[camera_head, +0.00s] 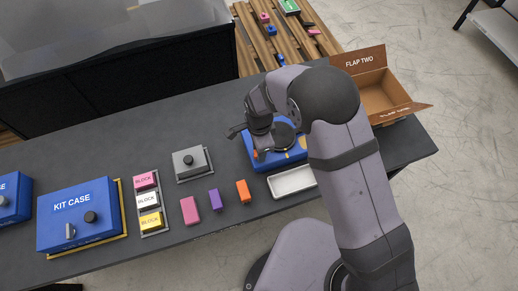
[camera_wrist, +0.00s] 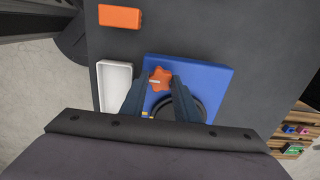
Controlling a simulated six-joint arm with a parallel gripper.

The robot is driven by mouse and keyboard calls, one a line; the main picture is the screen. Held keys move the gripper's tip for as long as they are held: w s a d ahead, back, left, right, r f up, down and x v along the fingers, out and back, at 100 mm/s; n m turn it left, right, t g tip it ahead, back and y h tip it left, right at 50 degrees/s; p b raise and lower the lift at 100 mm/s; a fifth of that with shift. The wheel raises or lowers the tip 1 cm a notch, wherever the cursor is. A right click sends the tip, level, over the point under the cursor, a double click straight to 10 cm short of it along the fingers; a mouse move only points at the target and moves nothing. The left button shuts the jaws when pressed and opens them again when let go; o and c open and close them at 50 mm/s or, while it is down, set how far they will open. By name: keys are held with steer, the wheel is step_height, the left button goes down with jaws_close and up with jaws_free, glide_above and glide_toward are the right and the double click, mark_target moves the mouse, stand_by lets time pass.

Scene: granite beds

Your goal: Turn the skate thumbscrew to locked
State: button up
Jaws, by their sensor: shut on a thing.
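The skate is a blue block (camera_wrist: 205,78) with a dark round disc (camera_wrist: 186,108) on it; it also shows under my arm in the head view (camera_head: 290,158). The orange star-shaped thumbscrew (camera_wrist: 161,76) sits on the skate, with a pale line on its left side. My gripper (camera_wrist: 160,82) has a fingertip on each side of the thumbscrew and is shut on it. In the head view only a bit of orange (camera_head: 256,154) shows beside my gripper. Small white and yellow marks (camera_wrist: 146,114) on the skate are partly hidden by a finger.
A white tray (camera_head: 292,181) lies beside the skate, and an orange block (camera_head: 242,191) stands nearby. An open cardboard box (camera_head: 378,86) is behind, to the right. A grey block with a knob (camera_head: 189,161) and a blue kit case (camera_head: 78,216) are to the left.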

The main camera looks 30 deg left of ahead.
steer(key=shift+r, duration=0.1)
stand_by(0.3)
steer(key=o, duration=1)
steer(key=shift+o, duration=0.2)
steer(key=shift+r+b, duration=0.6)
steer(key=shift+r, duration=3.05)
